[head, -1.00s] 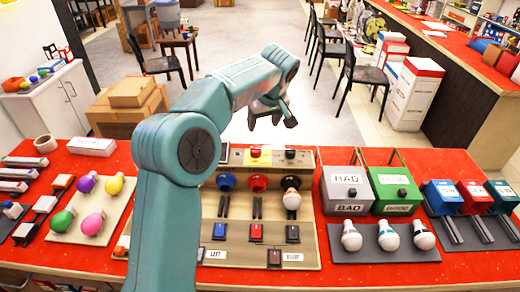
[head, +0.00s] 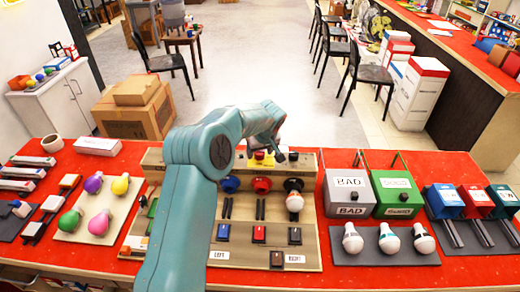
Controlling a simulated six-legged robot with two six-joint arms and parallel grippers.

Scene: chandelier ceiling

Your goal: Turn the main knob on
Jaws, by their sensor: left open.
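A beige control panel (head: 310,243) stands on the red table. On its raised back ledge sit a yellow piece (head: 262,160) and a small black knob (head: 293,157). No label naming the main knob can be read, so I cannot tell which part it is. My left gripper (head: 277,149) is open over the back ledge, close to the yellow piece and the black knob. Whether it touches either cannot be told, and my arm hides the panel's left part. My right gripper is not in view.
Below the ledge are blue (head: 229,184) and red (head: 262,185) round sockets and a white bulb (head: 294,202). A grey BAD box (head: 347,181) and a green box (head: 397,184) stand to the right. A bulb board (head: 112,207) lies left.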

